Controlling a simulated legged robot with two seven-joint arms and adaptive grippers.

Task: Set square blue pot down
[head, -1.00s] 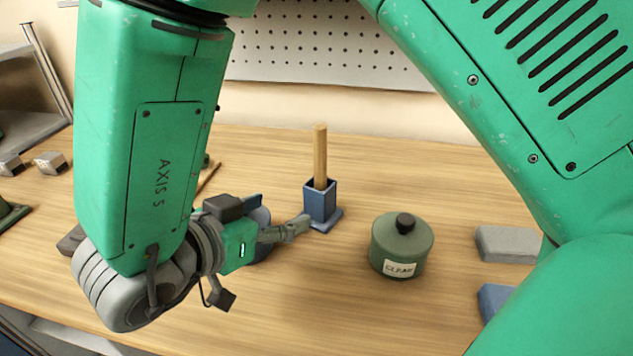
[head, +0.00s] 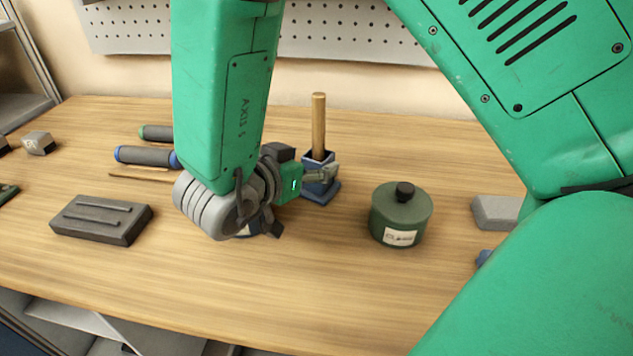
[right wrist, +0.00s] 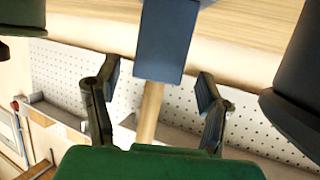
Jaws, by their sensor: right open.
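The square blue pot (head: 320,191) stands upright on the wooden bench, with a wooden stick (head: 318,125) rising out of it. My right gripper (head: 322,172) is at the pot, its fingers partly overlapping the pot's upper part in the head view. In the right wrist view the gripper (right wrist: 155,98) is open, one finger to each side of the pot (right wrist: 165,40) and the stick (right wrist: 150,112). I cannot tell whether a finger touches the pot. My left gripper is not in view.
A green lidded jar (head: 400,217) stands right of the pot. A grey block (head: 494,211) lies farther right. A dark slab (head: 101,219) and dark-handled tools (head: 150,156) lie left. A dark blue object (right wrist: 295,95) shows beside the gripper. The front middle of the bench is clear.

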